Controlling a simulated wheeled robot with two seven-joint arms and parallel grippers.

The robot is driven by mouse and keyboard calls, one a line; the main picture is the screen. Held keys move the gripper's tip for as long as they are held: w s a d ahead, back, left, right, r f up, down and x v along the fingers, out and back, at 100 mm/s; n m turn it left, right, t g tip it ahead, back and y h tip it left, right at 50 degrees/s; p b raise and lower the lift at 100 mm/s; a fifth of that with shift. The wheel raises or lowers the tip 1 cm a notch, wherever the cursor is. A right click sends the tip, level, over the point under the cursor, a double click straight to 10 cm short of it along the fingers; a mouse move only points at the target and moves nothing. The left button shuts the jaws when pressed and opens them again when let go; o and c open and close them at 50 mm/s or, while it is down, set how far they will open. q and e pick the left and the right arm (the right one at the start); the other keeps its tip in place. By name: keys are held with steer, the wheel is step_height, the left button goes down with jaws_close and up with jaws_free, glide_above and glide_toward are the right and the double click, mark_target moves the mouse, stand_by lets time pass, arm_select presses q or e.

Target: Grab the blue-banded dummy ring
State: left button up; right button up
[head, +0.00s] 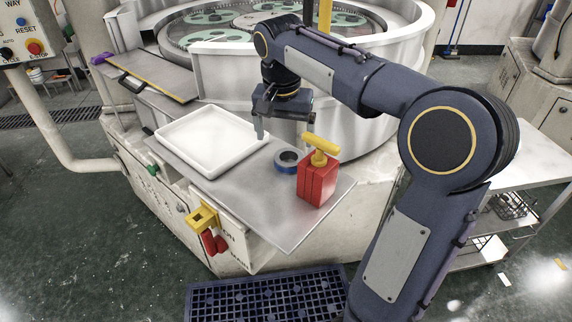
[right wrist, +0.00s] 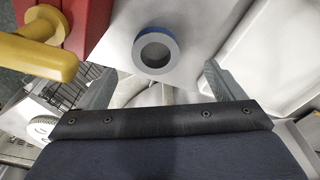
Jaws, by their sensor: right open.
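The blue-banded dummy ring (head: 286,169) lies flat on the grey metal shelf, its grey top face and round hole upward and a blue band round its side. In the right wrist view the ring (right wrist: 155,71) appears beyond the gap between the fingers, slightly above the fingertips in the picture. My right gripper (head: 283,125) is open and empty, above the shelf just behind the ring and apart from it. Its two fingers (right wrist: 158,82) stand wide apart in the wrist view. My left gripper is not in view.
A red block (head: 318,184) with a yellow T-handle (head: 322,145) stands close right of the ring. A white tray (head: 212,168) lies to its left. The shelf (head: 270,212) is bare in front. The round lapping machine (head: 225,70) rises behind.

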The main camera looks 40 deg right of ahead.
mark_target(289, 151)
steer(key=f, duration=0.2)
steer(key=d+f, duration=0.1)
steer(key=f, duration=0.3)
steer(key=shift+w+d+f, duration=0.15)
steer(key=shift+d+f, duration=0.1)
steer(key=shift+f, duration=0.15)
steer(key=c, duration=1.3)
steer(key=shift+p, duration=0.3)
steer(key=shift+c, duration=0.5)
steer(key=shift+r, duration=0.2)
